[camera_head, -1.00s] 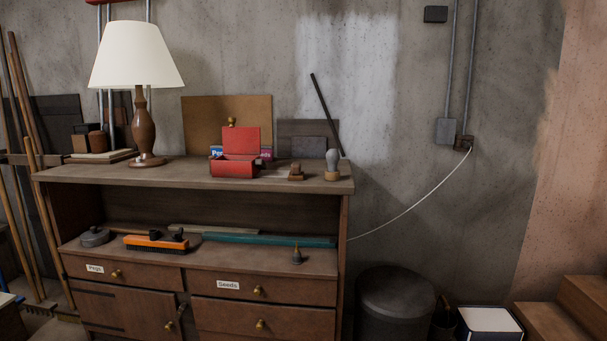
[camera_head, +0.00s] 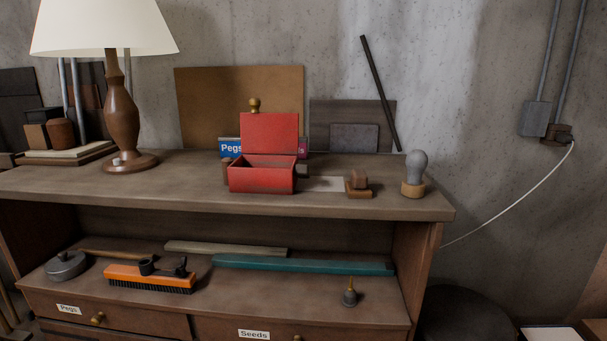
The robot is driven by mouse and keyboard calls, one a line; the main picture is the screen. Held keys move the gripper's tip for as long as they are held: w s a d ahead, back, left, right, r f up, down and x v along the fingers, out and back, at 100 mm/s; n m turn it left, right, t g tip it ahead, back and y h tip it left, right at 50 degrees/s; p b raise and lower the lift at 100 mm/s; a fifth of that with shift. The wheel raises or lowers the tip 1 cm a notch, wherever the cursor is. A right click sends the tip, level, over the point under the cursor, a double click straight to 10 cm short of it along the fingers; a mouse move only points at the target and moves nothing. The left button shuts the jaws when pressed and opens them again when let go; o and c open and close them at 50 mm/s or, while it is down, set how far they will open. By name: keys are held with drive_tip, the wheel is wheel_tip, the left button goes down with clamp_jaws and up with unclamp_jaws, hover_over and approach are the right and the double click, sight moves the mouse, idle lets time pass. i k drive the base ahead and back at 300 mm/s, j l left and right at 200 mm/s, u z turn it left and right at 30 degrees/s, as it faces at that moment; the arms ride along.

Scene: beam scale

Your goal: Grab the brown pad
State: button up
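On the top right of the cabinet sits a small brown block on a flat brown base (camera_head: 358,186). It may be the brown pad, but I cannot tell for sure. It stands between the open red box (camera_head: 262,180) and a grey bulb-shaped object on a wooden base (camera_head: 415,172). A large flat brown board (camera_head: 215,105) leans on the wall behind the red box. My gripper is not in view.
The cabinet top (camera_head: 330,203) is clear along its front edge. A lamp (camera_head: 122,110) stands at left. A dark rod (camera_head: 380,95) leans on the wall. The shelf below holds an orange brush (camera_head: 150,278), a teal bar (camera_head: 300,264) and a small bell (camera_head: 350,294).

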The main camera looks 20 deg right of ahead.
sight(359, 188)
drive_tip(key=i+j+z, duration=0.15)
drive_tip(key=i+j, duration=0.15)
drive_tip(key=i+j+z, duration=0.15)
drive_tip(key=j, duration=0.25)
drive_tip(key=i+j+z, duration=0.15)
drive_tip(key=i+j, duration=0.2)
drive_tip(key=i+j+z, duration=0.15)
drive_tip(key=j, duration=0.3)
drive_tip(key=i, duration=0.05)
